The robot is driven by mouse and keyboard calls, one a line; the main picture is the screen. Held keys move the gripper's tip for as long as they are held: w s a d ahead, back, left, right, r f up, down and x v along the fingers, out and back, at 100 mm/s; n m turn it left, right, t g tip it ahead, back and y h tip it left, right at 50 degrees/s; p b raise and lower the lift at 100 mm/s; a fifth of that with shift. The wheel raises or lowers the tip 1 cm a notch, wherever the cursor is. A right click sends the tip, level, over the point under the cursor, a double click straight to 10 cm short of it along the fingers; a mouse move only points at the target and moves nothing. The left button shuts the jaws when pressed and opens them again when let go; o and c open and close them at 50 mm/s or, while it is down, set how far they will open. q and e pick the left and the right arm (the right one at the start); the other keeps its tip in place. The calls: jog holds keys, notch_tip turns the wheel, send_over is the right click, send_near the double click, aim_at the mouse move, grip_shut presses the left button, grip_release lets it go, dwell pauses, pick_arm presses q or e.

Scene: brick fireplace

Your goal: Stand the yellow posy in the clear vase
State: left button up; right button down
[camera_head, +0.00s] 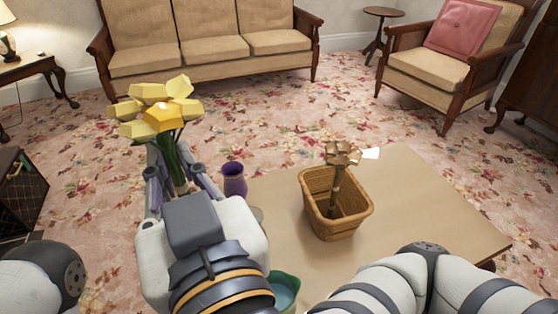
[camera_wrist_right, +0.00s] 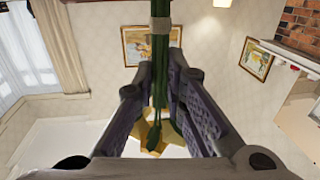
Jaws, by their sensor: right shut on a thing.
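The yellow posy (camera_head: 163,112) has large yellow blooms and green stems. It is held upright at the left of the head view. My right gripper (camera_head: 174,172) is shut around its stems, with the blooms above the fingers. In the right wrist view the green stems (camera_wrist_right: 159,70) run between the fingers (camera_wrist_right: 158,95), with yellow petals (camera_wrist_right: 155,140) beyond. I cannot clearly make out the clear vase. A small pale, glassy edge (camera_head: 258,214) shows beside my right wrist on the table, mostly hidden, and I cannot tell what it is. My left gripper is out of view.
On the tan table (camera_head: 420,195) stand a wicker basket (camera_head: 318,205) holding a brown dried flower (camera_head: 343,156), and a teal vessel (camera_head: 285,290) partly hidden by my arm. A purple vase (camera_head: 234,180) is at the table's left. The table's right side is bare.

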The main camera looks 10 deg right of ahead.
jog(key=w+a+f+n+g+y+p, duration=0.2)
jog(key=a+f+n+g+y+p, duration=0.15)
jog(key=y, duration=0.25)
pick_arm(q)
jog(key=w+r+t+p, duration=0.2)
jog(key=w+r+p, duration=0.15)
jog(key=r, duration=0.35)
pick_arm(e)
jog(key=w+d+f+n, duration=0.2)
jog(key=w+d+f, duration=0.1)
jog(key=w+d, duration=0.75)
pick_arm(q)
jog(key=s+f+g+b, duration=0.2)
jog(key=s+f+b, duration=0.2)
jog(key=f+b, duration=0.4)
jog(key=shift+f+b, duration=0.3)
jog(key=shift+b, duration=0.5)
pick_arm(e)
notch_tip(320, 180, down, 15)
jog(key=shift+s+d+r+m, duration=0.15)
jog(key=shift+s+m, duration=0.2)
jog(key=shift+s, duration=0.1)
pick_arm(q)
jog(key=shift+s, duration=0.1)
pick_arm(e)
jog(key=shift+g, duration=0.25)
